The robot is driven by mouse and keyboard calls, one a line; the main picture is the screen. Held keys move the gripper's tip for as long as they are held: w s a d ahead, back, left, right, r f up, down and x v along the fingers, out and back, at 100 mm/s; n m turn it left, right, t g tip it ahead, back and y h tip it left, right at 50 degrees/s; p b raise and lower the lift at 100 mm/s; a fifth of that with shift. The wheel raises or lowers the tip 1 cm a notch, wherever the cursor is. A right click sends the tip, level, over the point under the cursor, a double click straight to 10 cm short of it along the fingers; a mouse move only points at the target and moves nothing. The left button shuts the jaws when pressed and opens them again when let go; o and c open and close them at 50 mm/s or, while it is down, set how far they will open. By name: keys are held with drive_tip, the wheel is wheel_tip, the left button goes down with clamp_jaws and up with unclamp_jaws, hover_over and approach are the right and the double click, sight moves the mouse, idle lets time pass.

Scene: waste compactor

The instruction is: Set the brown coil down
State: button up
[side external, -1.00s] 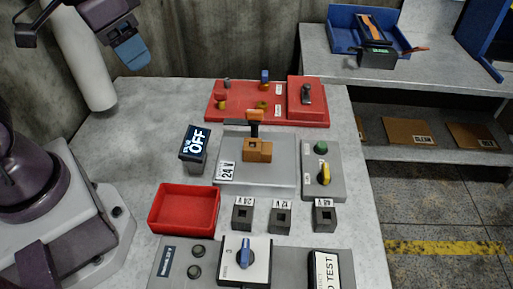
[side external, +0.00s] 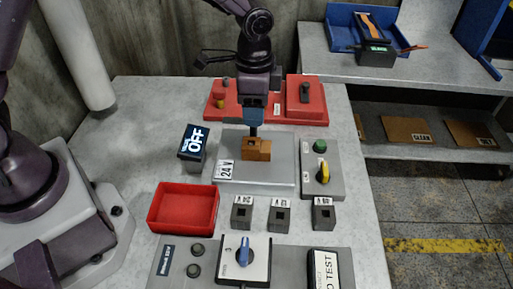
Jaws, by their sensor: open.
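The brown coil (side external: 257,150), a blocky orange-brown piece, sits on the grey plate (side external: 230,176) marked 24 V. A dark upright stem (side external: 254,131) rises from its back. My gripper (side external: 258,122) is pointed down just above and behind the coil, with its jaws open around the top of the stem. The fingers hide the upper part of the stem and whatever is directly behind it. I cannot tell whether the fingers touch the stem.
A dark OFF display (side external: 194,142) stands left of the plate. A red fixture (side external: 305,98) is behind, partly covered by my arm. A button box (side external: 322,170) is right. An empty red tray (side external: 184,207) and several small grey blocks are in front.

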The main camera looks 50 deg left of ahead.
hover_over(253, 144)
wheel_tip(253, 144, down, 5)
drive_tip(key=shift+w+f, duration=0.1)
drive_tip(key=shift+w, duration=0.05)
drive_tip(key=shift+s+f, duration=0.2)
drive_tip(key=shift+f, duration=2.45)
drive_tip(key=c, duration=0.9)
drive_tip(key=shift+o, duration=0.2)
drive_tip(key=shift+r, duration=0.1)
